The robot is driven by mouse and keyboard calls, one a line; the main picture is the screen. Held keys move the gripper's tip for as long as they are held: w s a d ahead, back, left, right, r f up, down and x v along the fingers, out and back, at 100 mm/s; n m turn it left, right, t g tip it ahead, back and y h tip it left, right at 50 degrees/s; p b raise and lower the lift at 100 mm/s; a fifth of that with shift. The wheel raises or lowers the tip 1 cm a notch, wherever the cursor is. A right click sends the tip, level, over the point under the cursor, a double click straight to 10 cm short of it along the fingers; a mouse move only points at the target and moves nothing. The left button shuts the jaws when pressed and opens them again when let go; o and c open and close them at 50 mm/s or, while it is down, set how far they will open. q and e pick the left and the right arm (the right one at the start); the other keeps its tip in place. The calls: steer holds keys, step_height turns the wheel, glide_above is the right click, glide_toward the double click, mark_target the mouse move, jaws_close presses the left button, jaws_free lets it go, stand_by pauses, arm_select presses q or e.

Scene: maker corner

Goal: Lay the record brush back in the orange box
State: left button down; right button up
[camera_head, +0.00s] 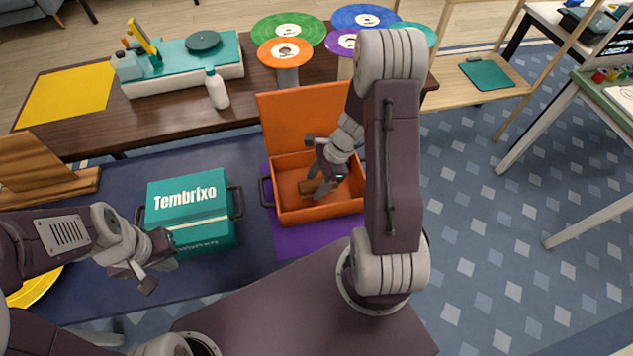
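The orange box (320,215) stands open on a purple mat, its lid raised at the back. A brown wooden piece, apparently the record brush (307,187), is low inside the box near its left side. My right gripper (321,188) reaches down into the box, with its fingers at the brush. The fingers partly cover the brush, and I cannot tell whether they grip it or are apart. My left gripper (160,267) is open and empty, in front of the teal Tembrixo box (205,235).
The purple mat (305,241) lies on a dark blue surface. A wooden stand (45,182) is at the left. Behind, a brown table holds a turntable (185,65), a white bottle (216,90) and several coloured records on stands. My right arm hides part of the box's right side.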

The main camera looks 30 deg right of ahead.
steer(key=shift+r+p, duration=0.3)
steer(key=shift+r, duration=0.05)
steer(key=p+v, duration=0.4)
steer(key=v, duration=0.8)
steer(key=s+a+r+n+h, duration=0.1)
steer(key=s+a+n, duration=0.1)
steer(key=n, duration=0.4)
steer(key=s+a+n+h, duration=0.1)
steer(key=s+a+n, duration=0.2)
steer(key=n, duration=0.4)
steer(key=s+a+r+n+h, duration=0.1)
steer(key=s+a+n+h, duration=0.1)
steer(key=a+n, duration=0.2)
steer(key=shift+s+a+r+n, duration=0.1)
steer(key=shift+a+r+n, duration=0.1)
steer(key=shift+n, duration=0.55)
steer(key=shift+s+a+r+n, duration=0.1)
steer(key=shift+a+r+n, duration=0.05)
steer(key=shift+n, duration=0.6)
steer(key=shift+s+n, duration=0.1)
steer(key=shift+n, duration=0.2)
steer(key=shift+d+f, duration=0.1)
steer(key=shift+d, duration=0.15)
steer(key=shift+r+p, duration=2.05)
steer(key=shift+r, duration=0.25)
